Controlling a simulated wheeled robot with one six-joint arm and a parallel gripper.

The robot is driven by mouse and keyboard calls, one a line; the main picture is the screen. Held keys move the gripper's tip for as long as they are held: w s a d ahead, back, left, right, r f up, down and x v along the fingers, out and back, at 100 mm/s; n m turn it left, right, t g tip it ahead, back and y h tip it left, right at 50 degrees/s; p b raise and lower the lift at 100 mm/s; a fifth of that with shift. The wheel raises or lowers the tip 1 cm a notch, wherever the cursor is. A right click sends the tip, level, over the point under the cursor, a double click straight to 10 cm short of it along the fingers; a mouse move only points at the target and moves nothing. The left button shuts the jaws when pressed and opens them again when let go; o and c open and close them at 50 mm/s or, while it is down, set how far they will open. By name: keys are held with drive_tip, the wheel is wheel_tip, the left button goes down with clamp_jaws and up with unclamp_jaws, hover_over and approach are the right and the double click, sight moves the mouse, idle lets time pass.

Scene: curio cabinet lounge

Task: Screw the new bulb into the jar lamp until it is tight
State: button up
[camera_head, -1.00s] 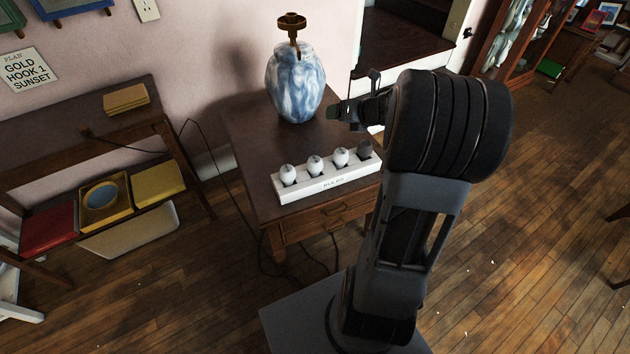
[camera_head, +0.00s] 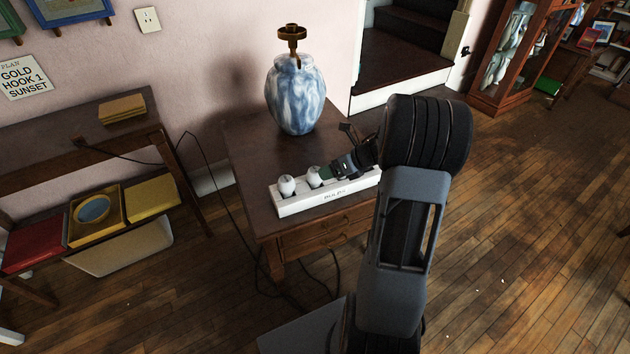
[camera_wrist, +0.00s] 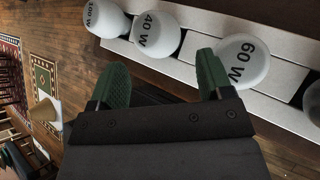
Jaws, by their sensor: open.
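The jar lamp (camera_head: 296,98), a blue-and-white marbled jar, stands upright at the back of the side table. Its brass socket (camera_head: 291,32) is bare on top. A white bulb rack (camera_head: 330,196) lies at the table's front. In the wrist view its bulbs read 100 W (camera_wrist: 105,18), 40 W (camera_wrist: 156,34) and 60 W (camera_wrist: 240,60); a dark bulb (camera_wrist: 313,98) shows partly at the right edge. My gripper (camera_wrist: 162,76) is open and empty, its green fingers near the 40 W and 60 W bulbs. In the head view it hides the rack's right-hand bulbs.
The side table (camera_head: 250,150) has bare wood left of the lamp. A console table (camera_head: 70,135) with yellow books stands at left, its cable hanging to the floor. Open floor (camera_head: 530,220) lies at right.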

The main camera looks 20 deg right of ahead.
drive_tip(key=shift+b+x, duration=0.9)
drive_tip(key=shift+x, duration=1.8)
drive_tip(key=shift+r, duration=0.1)
drive_tip(key=c, duration=0.7)
wheel_tip(320, 180, up, 10)
drive_tip(key=p, duration=0.3)
drive_tip(key=shift+o, duration=1.4)
drive_tip(key=c, duration=0.6)
